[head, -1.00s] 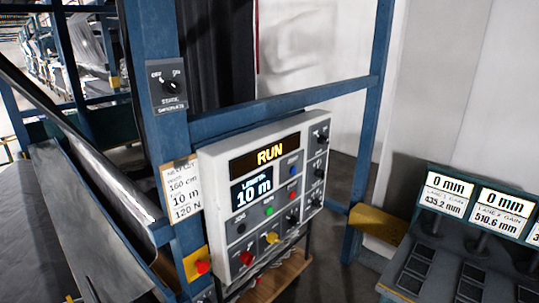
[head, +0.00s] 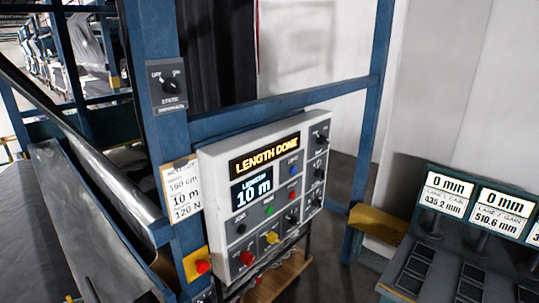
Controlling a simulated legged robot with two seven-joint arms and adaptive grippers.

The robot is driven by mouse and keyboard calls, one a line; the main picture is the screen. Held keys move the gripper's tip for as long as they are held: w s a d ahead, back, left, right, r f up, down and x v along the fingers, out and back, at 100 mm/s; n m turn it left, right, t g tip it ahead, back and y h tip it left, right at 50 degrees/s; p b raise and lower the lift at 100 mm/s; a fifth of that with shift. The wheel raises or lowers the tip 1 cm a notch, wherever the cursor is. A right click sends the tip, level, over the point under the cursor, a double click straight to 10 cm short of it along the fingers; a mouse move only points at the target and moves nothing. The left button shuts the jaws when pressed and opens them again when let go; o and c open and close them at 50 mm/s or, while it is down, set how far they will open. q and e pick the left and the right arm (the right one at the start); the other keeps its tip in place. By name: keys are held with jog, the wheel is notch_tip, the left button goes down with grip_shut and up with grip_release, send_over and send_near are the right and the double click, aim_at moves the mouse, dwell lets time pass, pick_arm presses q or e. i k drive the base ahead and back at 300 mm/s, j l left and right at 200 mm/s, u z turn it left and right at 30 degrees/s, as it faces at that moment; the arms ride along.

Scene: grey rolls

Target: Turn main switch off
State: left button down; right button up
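A white control panel (head: 215,170) hangs on the blue frame in the middle of the head view. Its amber display (head: 265,155) reads "LENGTH DONE", and a smaller display (head: 252,190) below reads "10 m". Several black knobs (head: 321,137) line its right side. A separate grey box with a black rotary switch (head: 171,84) is on the blue post above; its small lettering is hard to read. I cannot tell from the labels which one is the main switch. A red button on a yellow box (head: 202,267) is at the post's lower part. Neither gripper is in view.
A blue post and crossbar (head: 270,106) frame the panel. A grey sheet on a roller (head: 90,160) runs along the left. A dark console (head: 450,240) with "0 mm" displays stands at the lower right. A yellow block (head: 378,224) sits beside it.

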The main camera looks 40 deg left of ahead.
aim_at(246, 258)
jog(key=u, duration=1.3)
